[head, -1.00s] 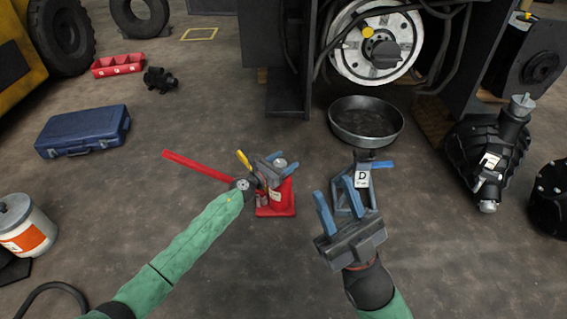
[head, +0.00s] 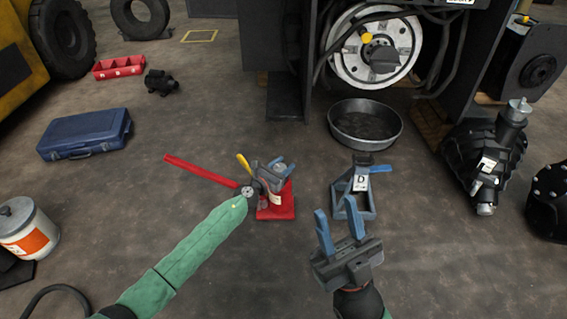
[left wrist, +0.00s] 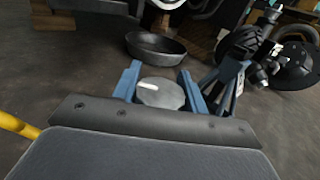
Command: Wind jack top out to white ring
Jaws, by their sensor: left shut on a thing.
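A red bottle jack (head: 276,205) stands upright on the floor, with a long red handle (head: 200,170) reaching out to the left. My left gripper (head: 281,170) is at the top of the jack, its blue fingers shut on the round grey jack top. In the left wrist view the jack top (left wrist: 160,93) sits between the two blue fingers (left wrist: 158,88). No white ring can be made out; the gripper covers much of the jack's upper part. My right gripper (head: 338,230) hangs empty to the right of the jack, its blue fingers apart.
A blue jack stand (head: 353,205) labelled D stands just right of the jack. A dark drain pan (head: 365,124) lies behind it, under the forklift's wheel hub (head: 378,45). A blue case (head: 83,132) lies left.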

